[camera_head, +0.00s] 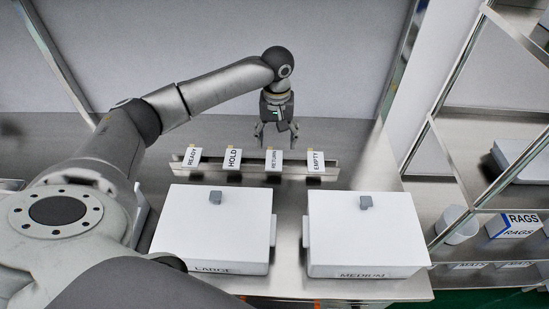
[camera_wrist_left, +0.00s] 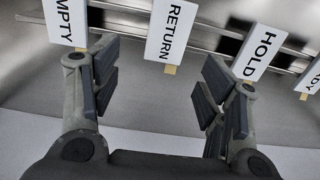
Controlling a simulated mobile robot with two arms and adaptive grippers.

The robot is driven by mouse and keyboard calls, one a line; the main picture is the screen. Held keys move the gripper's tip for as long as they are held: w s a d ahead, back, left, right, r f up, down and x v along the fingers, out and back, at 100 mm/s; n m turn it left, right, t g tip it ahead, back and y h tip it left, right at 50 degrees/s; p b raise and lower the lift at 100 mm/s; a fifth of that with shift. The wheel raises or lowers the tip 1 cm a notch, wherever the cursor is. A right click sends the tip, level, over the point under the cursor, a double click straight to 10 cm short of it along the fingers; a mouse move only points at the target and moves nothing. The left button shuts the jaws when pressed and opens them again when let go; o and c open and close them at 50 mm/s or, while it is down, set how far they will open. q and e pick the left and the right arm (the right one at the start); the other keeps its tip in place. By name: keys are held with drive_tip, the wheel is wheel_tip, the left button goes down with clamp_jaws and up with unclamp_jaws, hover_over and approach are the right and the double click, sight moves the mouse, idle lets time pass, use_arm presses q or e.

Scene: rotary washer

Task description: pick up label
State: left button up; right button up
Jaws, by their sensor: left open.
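Four white labels stand in a row in a metal rack (camera_head: 253,170): READY (camera_head: 193,158), HOLD (camera_head: 233,159), RETURN (camera_head: 274,162) and EMPTY (camera_head: 316,161). Each has a small tan tab. My left gripper (camera_head: 277,138) hangs open and empty just behind the rack, near RETURN. In the left wrist view its spread fingers (camera_wrist_left: 162,78) frame the space in front of RETURN (camera_wrist_left: 171,30), with no contact visible. EMPTY (camera_wrist_left: 64,22) lies beyond the left finger and HOLD (camera_wrist_left: 258,52) beyond the right one. My right gripper is not in view.
Two white lidded boxes stand in front of the rack, LARGE (camera_head: 212,225) and MEDIUM (camera_head: 365,230), with a narrow gap between them. A shelf at the right holds a RAGS box (camera_head: 515,226) and a white bucket (camera_head: 458,224). The steel table (camera_head: 150,160) is bare behind the rack.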

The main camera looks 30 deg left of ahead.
sight(274, 155)
use_arm(q)
drive_tip(key=f, duration=0.1)
drive_tip(key=f+p, duration=0.1)
drive_tip(key=f, duration=0.2)
drive_tip(key=shift+s+a+f+p, duration=0.15)
drive_tip(key=shift+s+a+p, duration=0.05)
drive_tip(key=shift+s+p, duration=0.1)
drive_tip(key=shift+f, duration=0.45)
drive_tip(key=shift+w, duration=0.1)
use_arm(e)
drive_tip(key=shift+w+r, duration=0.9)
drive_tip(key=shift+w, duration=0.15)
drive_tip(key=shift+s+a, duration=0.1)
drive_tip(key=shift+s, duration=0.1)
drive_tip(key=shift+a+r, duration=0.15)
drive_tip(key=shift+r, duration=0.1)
use_arm(q)
drive_tip(key=shift+f+p, duration=0.25)
drive_tip(key=shift+p, duration=0.2)
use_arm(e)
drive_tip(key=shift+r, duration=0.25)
use_arm(q)
drive_tip(key=shift+c, duration=0.3)
drive_tip(key=c, duration=0.7)
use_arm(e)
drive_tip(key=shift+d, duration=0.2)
